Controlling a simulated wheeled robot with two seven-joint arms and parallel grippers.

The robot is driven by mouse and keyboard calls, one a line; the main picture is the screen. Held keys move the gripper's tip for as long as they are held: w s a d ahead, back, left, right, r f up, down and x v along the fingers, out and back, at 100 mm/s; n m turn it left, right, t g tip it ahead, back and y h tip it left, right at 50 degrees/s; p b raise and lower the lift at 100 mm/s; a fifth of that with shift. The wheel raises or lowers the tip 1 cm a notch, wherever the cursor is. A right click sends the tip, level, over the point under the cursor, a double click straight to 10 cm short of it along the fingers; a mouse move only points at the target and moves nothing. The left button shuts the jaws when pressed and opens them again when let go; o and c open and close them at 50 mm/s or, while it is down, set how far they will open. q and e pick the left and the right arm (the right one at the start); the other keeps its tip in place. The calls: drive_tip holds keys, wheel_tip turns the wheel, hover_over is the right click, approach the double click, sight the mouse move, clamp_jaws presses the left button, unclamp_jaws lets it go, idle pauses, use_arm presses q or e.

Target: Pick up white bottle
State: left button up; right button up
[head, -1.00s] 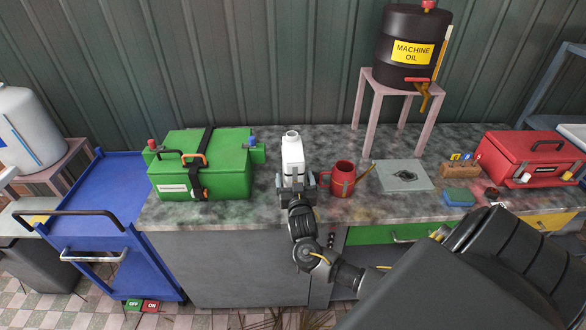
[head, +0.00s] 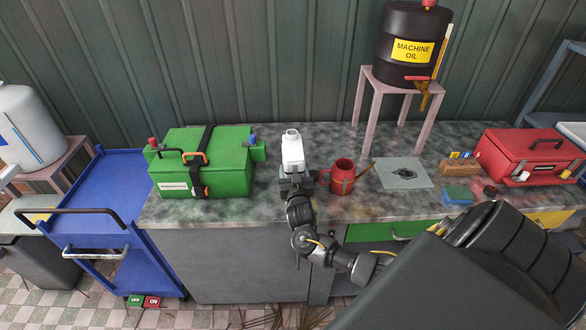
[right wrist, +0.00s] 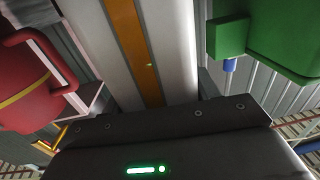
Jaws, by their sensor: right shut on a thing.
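The white bottle (head: 292,152) stands upright at the middle of the workbench, between the green toolbox and the red mug. My right gripper (head: 292,176) is shut on its lower part from the front. The head view does not show whether the bottle's base touches the bench, as the gripper hides it. In the right wrist view the bottle (right wrist: 181,45), with an orange stripe, fills the middle above the dark gripper body. The fingertips are not clear there. My left gripper is not in view.
The green toolbox (head: 226,160) is close on the left, the red mug (head: 342,178) close on the right. Farther right are a grey plate (head: 403,173), a stand (head: 402,82) with an oil drum (head: 410,30), and a red toolbox (head: 530,157). Bench behind the bottle is clear.

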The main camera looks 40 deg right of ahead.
sight(293, 156)
drive_tip(key=shift+r, duration=0.1)
drive_tip(key=shift+c, duration=0.6)
drive_tip(key=shift+r, duration=0.15)
wheel_tip(293, 156, up, 3)
drive_tip(key=shift+f+b, duration=0.1)
drive_tip(key=shift+b, duration=0.75)
drive_tip(key=s+a+r, duration=0.2)
drive_tip(key=r, duration=0.1)
drive_tip(key=s+a+r, duration=0.1)
drive_tip(key=r, duration=0.1)
drive_tip(key=shift+s+r, duration=0.25)
drive_tip(key=shift+s, duration=0.1)
drive_tip(key=s+a+r+b, duration=0.1)
drive_tip(key=s+a+r, duration=0.3)
drive_tip(key=s, duration=0.3)
drive_tip(key=shift+s+a+r, duration=0.15)
drive_tip(key=shift+a, duration=0.75)
